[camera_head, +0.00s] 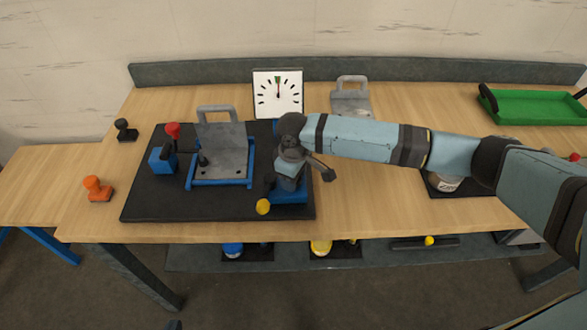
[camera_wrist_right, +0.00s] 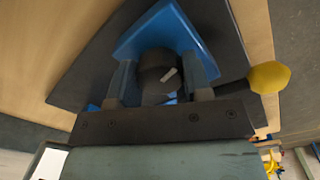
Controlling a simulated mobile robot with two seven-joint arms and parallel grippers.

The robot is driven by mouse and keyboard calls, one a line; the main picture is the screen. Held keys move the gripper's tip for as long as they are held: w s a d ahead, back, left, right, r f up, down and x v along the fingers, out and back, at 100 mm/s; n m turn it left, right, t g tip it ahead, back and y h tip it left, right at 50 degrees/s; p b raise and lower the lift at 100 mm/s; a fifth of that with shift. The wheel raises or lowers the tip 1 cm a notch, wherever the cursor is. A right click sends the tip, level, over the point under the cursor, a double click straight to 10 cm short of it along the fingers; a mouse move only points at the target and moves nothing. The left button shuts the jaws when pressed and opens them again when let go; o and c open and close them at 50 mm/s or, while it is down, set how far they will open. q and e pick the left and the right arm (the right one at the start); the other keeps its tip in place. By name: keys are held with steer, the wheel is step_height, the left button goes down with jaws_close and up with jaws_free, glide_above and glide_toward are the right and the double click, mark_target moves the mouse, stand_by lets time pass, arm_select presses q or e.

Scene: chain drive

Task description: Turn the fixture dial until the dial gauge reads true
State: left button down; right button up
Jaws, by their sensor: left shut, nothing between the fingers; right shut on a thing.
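The dial gauge (camera_head: 291,105) is a white square panel with black tick marks, standing at the back of the table. Its needle points about straight up, near a small green mark. The fixture dial (camera_wrist_right: 157,75) is a dark round knob with a pale mark, on a blue base (camera_wrist_right: 185,30). My right gripper (camera_wrist_right: 160,88) has one finger on each side of the knob and is shut on it. In the head view my right wrist hides the knob, above the blue base (camera_head: 291,196). Only a dark tip of my left gripper (camera_head: 175,325) shows at the bottom edge.
A black mat (camera_head: 150,205) carries a grey plate in a blue frame (camera_head: 222,184) and a blue block (camera_head: 161,158). A yellow knob (camera_head: 263,207) juts out at the mat's front. An orange stamp-like piece (camera_head: 97,189) stands left. A green tray (camera_head: 535,107) lies at back right.

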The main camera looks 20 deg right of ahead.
steer(key=shift+r+n+p, duration=0.2)
steer(key=shift+n+p, duration=0.9)
steer(key=shift+n, duration=0.1)
steer(key=shift+n+p, duration=0.65)
steer(key=shift+n, duration=0.15)
arm_select(q)
steer(key=r, duration=0.2)
steer(key=a+r, duration=0.1)
steer(key=r, duration=0.1)
steer(key=shift+r, duration=0.2)
arm_select(e)
steer(key=shift+f+n, duration=0.1)
steer(key=shift+n, duration=0.3)
arm_select(q)
steer(key=shift+s+d+r+p, duration=0.1)
steer(key=shift+d+p, duration=0.05)
steer(key=shift+p, duration=0.15)
arm_select(e)
steer(key=o, duration=0.9)
arm_select(q)
steer(key=shift+d+f+b, duration=0.15)
steer(key=shift+f+b, duration=0.55)
steer(key=shift+b, duration=0.15)
arm_select(e)
step_height(320, 180, up, 14)
steer(key=shift+f, duration=0.15)
